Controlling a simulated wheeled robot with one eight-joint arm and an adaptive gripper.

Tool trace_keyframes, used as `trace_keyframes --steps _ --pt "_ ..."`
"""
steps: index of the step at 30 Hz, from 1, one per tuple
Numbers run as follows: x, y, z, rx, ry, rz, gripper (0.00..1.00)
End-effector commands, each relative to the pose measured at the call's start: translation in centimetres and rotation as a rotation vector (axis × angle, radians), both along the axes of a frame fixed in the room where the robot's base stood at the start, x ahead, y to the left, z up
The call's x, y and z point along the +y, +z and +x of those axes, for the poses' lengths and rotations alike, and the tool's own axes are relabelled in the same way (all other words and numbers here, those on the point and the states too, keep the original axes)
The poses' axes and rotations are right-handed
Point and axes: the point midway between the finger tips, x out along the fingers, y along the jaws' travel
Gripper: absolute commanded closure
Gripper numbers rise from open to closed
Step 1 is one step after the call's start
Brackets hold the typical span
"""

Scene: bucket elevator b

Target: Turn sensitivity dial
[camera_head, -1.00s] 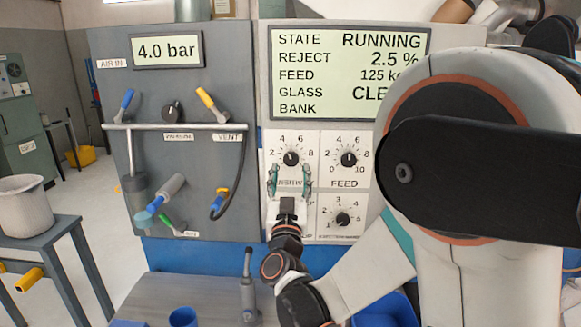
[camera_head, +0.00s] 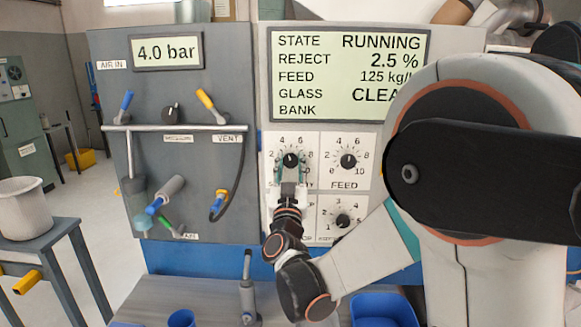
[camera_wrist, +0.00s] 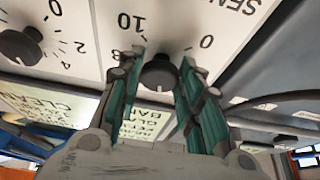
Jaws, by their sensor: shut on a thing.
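The sensitivity dial (camera_head: 290,159) is a black knob with a white pointer line on a white panel, at the upper left of the dial group, with a printed scale around it. It also shows in the wrist view (camera_wrist: 160,72), where the label is cut off and upside down. My gripper (camera_head: 291,165) is in front of the panel with its teal fingers on either side of this knob. In the wrist view my gripper (camera_wrist: 163,75) is closed on the knob from both sides. In the head view the pointer stands roughly upward. My fingers and wrist cover part of the label below.
The feed dial (camera_head: 348,160) is close on the right, and another dial (camera_head: 343,221) is below it. The display (camera_head: 350,73) above reads RUNNING. A grey panel (camera_head: 170,80) with levers and hoses stands on the left. A blue bin (camera_head: 384,308) sits low in front.

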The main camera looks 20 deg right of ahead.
Motion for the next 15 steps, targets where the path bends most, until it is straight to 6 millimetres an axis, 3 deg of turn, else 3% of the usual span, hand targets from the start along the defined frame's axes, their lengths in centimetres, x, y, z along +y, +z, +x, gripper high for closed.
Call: trace_keyframes --steps 8,15 --pt "0.11 -0.01 0.04 -0.013 0.002 0.041 0.91" --pt "0.27 0.02 0.12 -0.057 0.002 0.179 0.91"
